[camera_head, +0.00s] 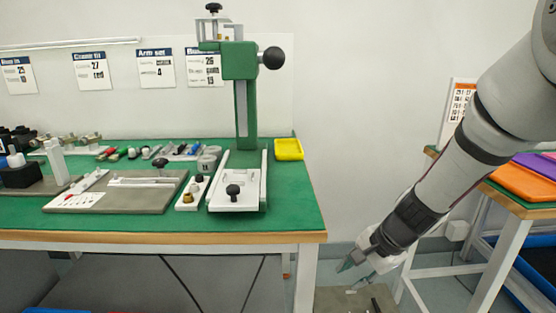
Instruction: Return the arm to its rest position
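My arm comes in from the upper right and slants down to the left. My gripper (356,268) is at its lower end, beyond the right end of the green-topped bench (270,218) and below the level of its top. The fingers point down and left. They look spread apart, with nothing visible between them. The gripper hangs above a low grey surface (340,298) near the floor and its lower finger is partly hard to make out.
Fixtures and small parts lie to the left.

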